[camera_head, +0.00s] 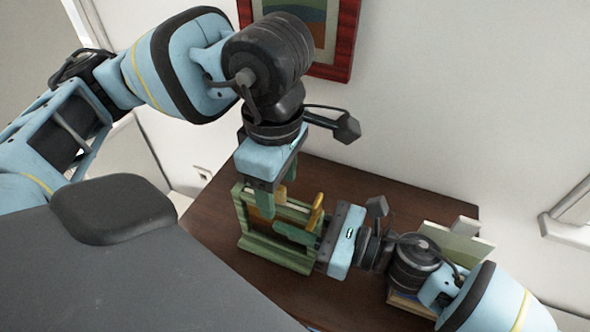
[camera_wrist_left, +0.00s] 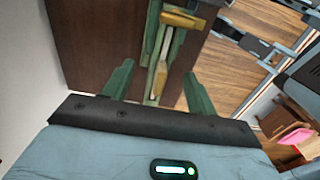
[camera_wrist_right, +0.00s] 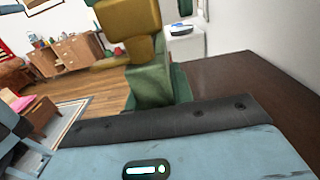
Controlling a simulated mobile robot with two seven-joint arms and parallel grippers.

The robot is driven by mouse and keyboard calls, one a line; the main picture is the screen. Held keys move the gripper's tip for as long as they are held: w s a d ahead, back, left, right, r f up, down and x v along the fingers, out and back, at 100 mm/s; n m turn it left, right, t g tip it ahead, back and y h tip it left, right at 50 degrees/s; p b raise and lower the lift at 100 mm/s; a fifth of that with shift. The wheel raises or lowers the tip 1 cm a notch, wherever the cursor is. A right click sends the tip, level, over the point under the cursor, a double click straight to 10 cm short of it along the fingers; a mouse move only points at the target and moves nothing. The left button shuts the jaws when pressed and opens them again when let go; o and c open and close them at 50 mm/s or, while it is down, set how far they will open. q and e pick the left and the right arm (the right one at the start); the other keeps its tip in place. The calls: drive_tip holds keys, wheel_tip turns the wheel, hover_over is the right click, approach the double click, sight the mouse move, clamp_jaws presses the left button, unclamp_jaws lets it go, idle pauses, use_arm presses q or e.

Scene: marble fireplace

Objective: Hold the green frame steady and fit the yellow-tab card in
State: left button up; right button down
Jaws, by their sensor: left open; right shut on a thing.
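The green frame (camera_head: 262,250) stands on the dark table, with a yellow upright piece (camera_head: 317,212) at its right end. My right gripper (camera_head: 290,235) is shut on the frame's right end; in the right wrist view the yellow piece (camera_wrist_right: 128,25) and green part (camera_wrist_right: 150,85) are close up, and the fingers are not clear. My left gripper (camera_head: 268,195) points down over the frame, open. In the left wrist view its fingers (camera_wrist_left: 158,82) stand apart, either side of the card's yellow tab (camera_wrist_left: 160,82). The card lies in line with the frame; I cannot tell how deep it sits.
The brown table (camera_head: 215,225) has bare room left of the frame. A pale green and white object (camera_head: 455,240) stands at the right rear, partly behind my right arm. The white wall with a red picture frame (camera_head: 345,45) is behind.

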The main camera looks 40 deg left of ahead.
use_arm(q)
drive_tip(key=shift+r, duration=2.55)
use_arm(e)
drive_tip(key=c, duration=1.1)
unclamp_jaws()
drive_tip(key=shift+d, duration=0.1)
drive_tip(key=v, duration=1.2)
use_arm(q)
drive_tip(key=shift+s+f, duration=0.1)
use_arm(e)
drive_tip(key=shift+s+f, duration=0.1)
drive_tip(key=shift+s, duration=0.05)
